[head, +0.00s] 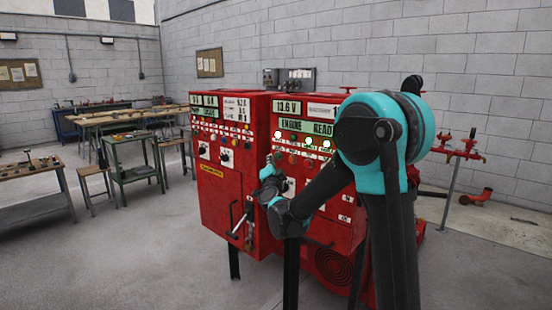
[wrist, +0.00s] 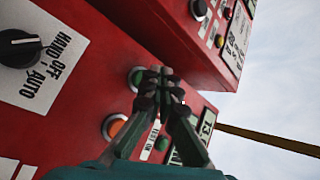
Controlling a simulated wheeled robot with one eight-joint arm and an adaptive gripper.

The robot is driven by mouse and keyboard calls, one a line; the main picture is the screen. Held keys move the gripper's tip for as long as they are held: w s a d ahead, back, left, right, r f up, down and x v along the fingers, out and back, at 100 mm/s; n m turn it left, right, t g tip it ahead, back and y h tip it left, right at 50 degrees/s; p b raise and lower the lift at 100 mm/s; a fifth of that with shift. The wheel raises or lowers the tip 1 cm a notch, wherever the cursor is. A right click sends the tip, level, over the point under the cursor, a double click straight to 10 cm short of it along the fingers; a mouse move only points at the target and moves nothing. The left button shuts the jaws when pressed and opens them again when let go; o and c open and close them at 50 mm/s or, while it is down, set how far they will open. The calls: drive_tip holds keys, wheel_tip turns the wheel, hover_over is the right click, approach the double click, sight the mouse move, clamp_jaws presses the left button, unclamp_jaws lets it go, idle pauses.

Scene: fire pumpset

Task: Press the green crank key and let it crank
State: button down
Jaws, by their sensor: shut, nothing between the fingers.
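My gripper (wrist: 162,74) is shut and empty in the wrist view, its fingertips together in front of a red panel. A round green button (wrist: 136,78) with a pale ring sits just left of the fingertips, partly hidden by them. I cannot tell whether the tips touch it. A second green button (wrist: 162,144) shows between the fingers lower down. I cannot read which green one is the crank key. In the head view my gripper (head: 268,166) is at the front of the right red cabinet (head: 318,220), which reads "ENGINE READY" and 13.6 V.
An orange button (wrist: 115,125) lies beside the left finger. A black HAND/OFF/AUTO knob (wrist: 18,47) is at the far left of the wrist view. A second red cabinet (head: 215,190) stands left of the right one. Workbenches (head: 130,140) stand further left, with open floor between.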

drive_tip(key=shift+w+d, duration=0.3)
drive_tip(key=shift+w, duration=0.2)
drive_tip(key=shift+w+d, duration=0.3)
drive_tip(key=shift+w, duration=0.05)
idle(0.8)
drive_tip(key=shift+a, duration=0.1)
drive_tip(key=shift+s+a, duration=0.4)
drive_tip(key=shift+s, duration=0.3)
drive_tip(key=s+a, duration=0.1)
drive_tip(key=s, duration=0.1)
drive_tip(key=s+a, duration=0.1)
drive_tip(key=a, duration=0.1)
drive_tip(key=shift+s, duration=0.4)
idle(0.7)
